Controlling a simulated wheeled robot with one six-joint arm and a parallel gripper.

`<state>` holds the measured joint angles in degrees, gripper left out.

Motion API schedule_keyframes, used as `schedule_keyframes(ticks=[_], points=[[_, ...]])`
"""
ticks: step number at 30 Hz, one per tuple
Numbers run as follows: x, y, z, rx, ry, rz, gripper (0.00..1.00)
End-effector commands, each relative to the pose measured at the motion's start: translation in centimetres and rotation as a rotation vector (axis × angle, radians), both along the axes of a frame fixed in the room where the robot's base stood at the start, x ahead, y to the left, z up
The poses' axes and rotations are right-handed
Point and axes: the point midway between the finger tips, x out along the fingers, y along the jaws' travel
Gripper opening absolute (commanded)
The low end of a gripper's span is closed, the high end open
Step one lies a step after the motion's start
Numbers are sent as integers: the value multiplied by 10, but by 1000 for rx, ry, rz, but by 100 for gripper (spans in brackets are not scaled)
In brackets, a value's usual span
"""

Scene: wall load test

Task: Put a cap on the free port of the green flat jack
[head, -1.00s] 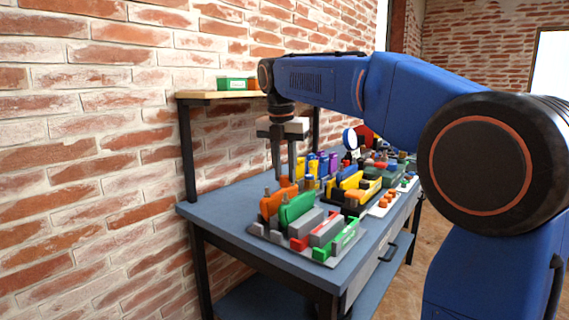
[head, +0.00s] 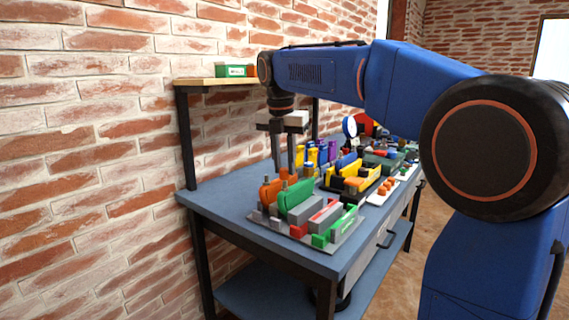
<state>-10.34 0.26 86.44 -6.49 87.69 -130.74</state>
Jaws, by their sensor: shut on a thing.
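The green flat jack (head: 298,197) stands upright near the left end of the bench, just right of an orange flat jack (head: 269,192). A small stub shows at its near end, and its far end is crowded by things behind. My gripper (head: 286,170) points down just above the far part of the two jacks. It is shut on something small. Orange shows at the fingertips and looks like a cap, but it blends with the orange jack behind. I cannot tell whether it touches a port.
A white tray (head: 376,200) with several orange caps (head: 386,187) lies to the right. Grey, red and green blocks stand in front of the jacks. Yellow, blue and purple parts stand behind. A wooden shelf (head: 208,82) with a green box (head: 232,70) is above, by the brick wall.

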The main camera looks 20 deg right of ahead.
Motion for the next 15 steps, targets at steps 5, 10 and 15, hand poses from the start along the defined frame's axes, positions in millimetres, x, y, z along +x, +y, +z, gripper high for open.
schedule_keyframes(ticks=[5,10,15], points=[[0,0,-4,0,1,0,3],[0,0,-9,0,1,0,3],[0,0,-13,0,0,0,3]])
